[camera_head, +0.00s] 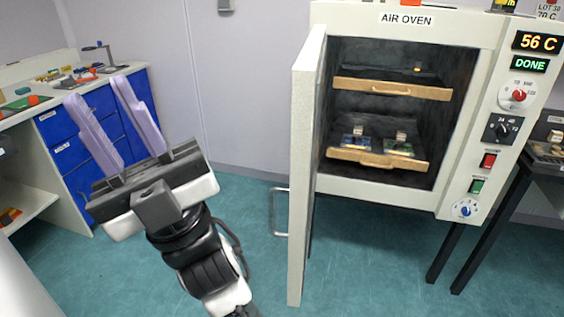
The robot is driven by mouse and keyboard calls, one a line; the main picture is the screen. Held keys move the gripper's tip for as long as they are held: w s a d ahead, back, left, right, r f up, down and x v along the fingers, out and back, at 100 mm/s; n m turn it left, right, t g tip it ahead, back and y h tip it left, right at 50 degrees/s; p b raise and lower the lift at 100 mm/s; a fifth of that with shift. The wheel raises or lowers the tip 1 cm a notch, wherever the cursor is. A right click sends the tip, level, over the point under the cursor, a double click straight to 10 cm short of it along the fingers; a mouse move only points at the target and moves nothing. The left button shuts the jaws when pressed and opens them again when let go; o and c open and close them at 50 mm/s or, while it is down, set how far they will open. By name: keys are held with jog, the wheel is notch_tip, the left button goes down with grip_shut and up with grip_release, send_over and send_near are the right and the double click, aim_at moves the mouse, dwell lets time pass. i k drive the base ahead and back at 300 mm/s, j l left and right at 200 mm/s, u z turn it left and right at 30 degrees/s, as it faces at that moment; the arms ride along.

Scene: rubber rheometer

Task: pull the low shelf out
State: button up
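The air oven (408,28) stands at the right with its door (306,150) swung open toward me. Inside are two wooden-fronted shelves. The low shelf (376,158) has a handle on its front edge and bears two small items, a blue one (356,142) and a green one (399,147), each with a light block on it. The upper shelf (392,89) has a dark, mostly unclear surface. My gripper (97,92) is at the left, apart from the oven, with its two lilac fingers spread and nothing between them.
The open door with its metal handle (281,212) stands between my gripper and the oven's inside. A bench with blue drawers (90,120) is at the left. A dark-framed table (545,165) stands right of the oven. Green floor (365,260) is clear in front of the oven.

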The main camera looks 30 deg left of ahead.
aim_at(378, 128)
jog(key=j, duration=1.6)
jog(key=k+l, duration=0.15)
jog(key=l, duration=0.15)
jog(key=k+l, duration=0.1)
jog(key=l, duration=0.2)
jog(key=i+l+z, duration=0.15)
jog(key=z, duration=0.35)
jog(key=i+l+z, duration=0.25)
jog(key=z, duration=0.2)
jog(key=i+l+z, duration=0.1)
jog(key=i+z, duration=0.15)
jog(key=z, duration=0.25)
jog(key=i+u, duration=0.8)
jog(key=u, duration=0.15)
jog(key=i+j+u, duration=0.35)
jog(key=u, duration=0.15)
